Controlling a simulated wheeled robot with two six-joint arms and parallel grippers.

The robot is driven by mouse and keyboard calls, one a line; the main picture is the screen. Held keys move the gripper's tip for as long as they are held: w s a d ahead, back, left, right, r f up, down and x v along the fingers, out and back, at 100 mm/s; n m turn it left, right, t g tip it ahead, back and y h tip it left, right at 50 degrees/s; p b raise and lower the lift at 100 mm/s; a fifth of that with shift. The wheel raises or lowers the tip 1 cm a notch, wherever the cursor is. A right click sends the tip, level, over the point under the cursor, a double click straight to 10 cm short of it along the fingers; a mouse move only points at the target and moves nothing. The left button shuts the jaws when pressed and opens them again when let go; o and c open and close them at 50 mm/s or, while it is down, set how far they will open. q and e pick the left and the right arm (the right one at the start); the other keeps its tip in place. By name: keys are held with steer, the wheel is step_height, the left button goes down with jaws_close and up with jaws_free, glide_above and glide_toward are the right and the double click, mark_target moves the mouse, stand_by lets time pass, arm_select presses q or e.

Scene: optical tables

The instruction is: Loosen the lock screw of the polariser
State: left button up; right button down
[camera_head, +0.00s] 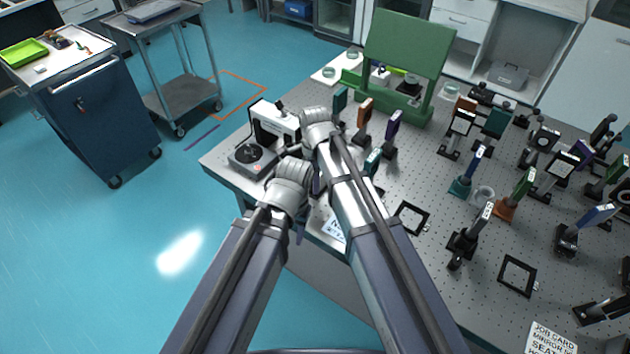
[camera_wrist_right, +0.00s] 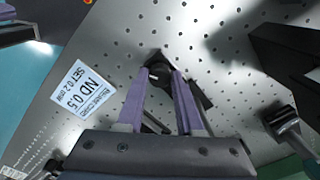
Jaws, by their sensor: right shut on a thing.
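In the right wrist view my right gripper (camera_wrist_right: 161,80) has its two purple fingers closed around a small black part (camera_wrist_right: 160,68) just above the perforated table. I take this black part to be on the polariser, but the fingers and palm hide most of it. I cannot tell whether it is the lock screw itself. In the head view my right wrist reaches over the table's left end, and the arm hides the fingertips and the held part.
A printed card (camera_wrist_right: 83,90) lies left of my right fingers. A black mount (camera_wrist_right: 284,125) stands to their right. In the head view a white instrument (camera_head: 275,122) and a round dial unit (camera_head: 252,157) stand close by. Several optic mounts crowd the table (camera_head: 340,270); a green panel (camera_head: 408,50) stands behind.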

stand_by(0.4)
steer(key=c, duration=0.5)
jaws_free()
steer(key=shift+c, duration=0.2)
steer(key=shift+r, duration=0.1)
step_height(320, 180, up, 8)
steer(key=p, duration=0.8)
steer(key=shift+f, duration=0.2)
